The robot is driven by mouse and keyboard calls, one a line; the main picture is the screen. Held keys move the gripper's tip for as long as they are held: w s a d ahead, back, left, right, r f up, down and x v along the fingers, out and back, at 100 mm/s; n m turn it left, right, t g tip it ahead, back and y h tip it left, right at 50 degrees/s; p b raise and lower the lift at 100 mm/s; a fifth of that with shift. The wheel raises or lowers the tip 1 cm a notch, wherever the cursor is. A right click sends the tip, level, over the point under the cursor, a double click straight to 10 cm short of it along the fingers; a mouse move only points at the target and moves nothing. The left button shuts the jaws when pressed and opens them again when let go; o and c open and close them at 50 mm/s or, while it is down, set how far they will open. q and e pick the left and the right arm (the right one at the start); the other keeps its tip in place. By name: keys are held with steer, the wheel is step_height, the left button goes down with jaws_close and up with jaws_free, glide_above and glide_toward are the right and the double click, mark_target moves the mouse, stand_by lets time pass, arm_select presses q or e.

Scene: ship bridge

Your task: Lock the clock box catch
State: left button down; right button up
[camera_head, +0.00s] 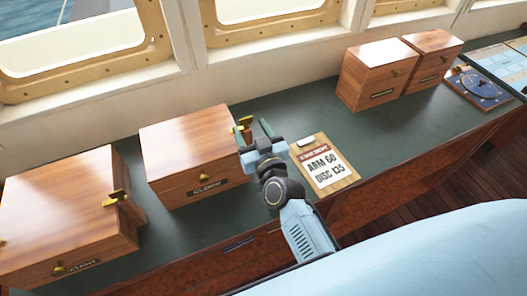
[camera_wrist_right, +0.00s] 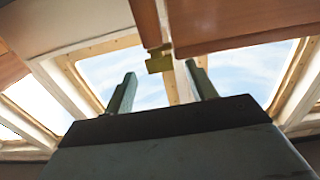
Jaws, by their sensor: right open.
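The clock box (camera_head: 185,140) is a closed wooden box with a brass knob and a dark label on its front. It stands on the dark green counter, left of centre in the head view. Its brass catch (camera_head: 246,122) is at the right side, partly hidden by my right gripper (camera_head: 254,130). That gripper is open and empty, close to the box's right side. In the right wrist view, the brass catch (camera_wrist_right: 159,61) shows beyond and between the two spread fingertips, with a gap seen on both sides. Whether it is locked is unclear. My left gripper is out of view.
A larger box (camera_head: 65,210) with a brass catch stands to the left. A clipboard (camera_head: 324,165) reading "ARM 60 DISC 135" lies right of my gripper. Two smaller boxes (camera_head: 375,70) and a blue dial instrument (camera_head: 474,88) stand farther right. Windows line the back.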

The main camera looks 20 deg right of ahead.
steer(key=s+b, duration=0.1)
steer(key=s, duration=1)
steer(key=shift+w+d, duration=0.1)
